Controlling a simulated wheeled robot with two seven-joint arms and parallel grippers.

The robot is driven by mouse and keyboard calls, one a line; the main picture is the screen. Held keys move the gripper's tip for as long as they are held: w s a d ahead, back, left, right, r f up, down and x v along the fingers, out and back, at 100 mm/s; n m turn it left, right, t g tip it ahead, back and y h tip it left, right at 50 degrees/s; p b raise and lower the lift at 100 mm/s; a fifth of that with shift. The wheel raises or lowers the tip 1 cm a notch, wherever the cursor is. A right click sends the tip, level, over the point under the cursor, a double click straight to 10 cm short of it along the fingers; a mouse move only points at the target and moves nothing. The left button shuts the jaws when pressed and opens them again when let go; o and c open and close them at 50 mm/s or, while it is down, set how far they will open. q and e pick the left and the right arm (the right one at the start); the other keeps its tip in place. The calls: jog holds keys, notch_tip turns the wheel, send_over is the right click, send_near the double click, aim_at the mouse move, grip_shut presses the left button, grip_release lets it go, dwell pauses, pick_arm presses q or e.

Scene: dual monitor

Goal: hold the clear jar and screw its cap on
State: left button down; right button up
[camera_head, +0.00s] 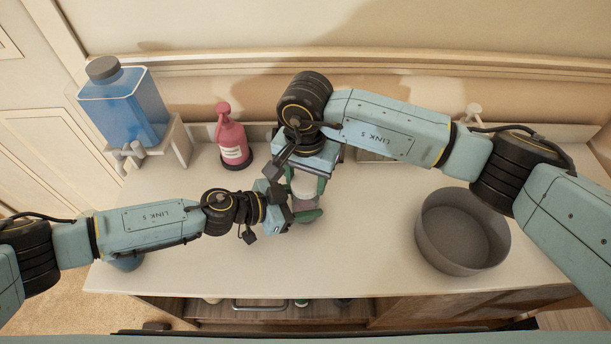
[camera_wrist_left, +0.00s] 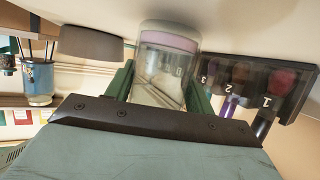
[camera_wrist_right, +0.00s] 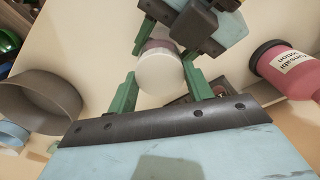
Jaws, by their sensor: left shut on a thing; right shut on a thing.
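The clear jar (camera_wrist_left: 165,65) stands between the green fingers of my left gripper (camera_wrist_left: 160,82), with a pinkish band showing on it in the left wrist view. In the head view my left gripper (camera_head: 306,212) is shut on the jar low down, near the counter's middle. My right gripper (camera_head: 305,186) reaches down from above, shut on the white cap (camera_head: 304,184). In the right wrist view the round white cap (camera_wrist_right: 160,74) lies between the green fingers, in line with the jar. The seam between cap and jar is hidden, so I cannot tell how they meet.
A grey round bowl (camera_head: 435,231) stands at the right of the counter (camera_head: 365,255). A pink pump bottle (camera_head: 233,145) and a blue water tank (camera_head: 128,108) on a stand are at the back left. A dark numbered rack (camera_wrist_left: 278,84) shows in the left wrist view. The front middle is clear.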

jog(key=m, duration=1.3)
jog(key=shift+m, duration=0.3)
jog(key=m, duration=0.3)
jog(key=shift+m, duration=0.4)
jog(key=m, duration=0.9)
jog(key=shift+f+m, duration=0.1)
jog(key=shift+m, duration=0.2)
jog(key=o, duration=1)
jog(key=shift+o, duration=0.4)
jog(key=shift+s, duration=0.1)
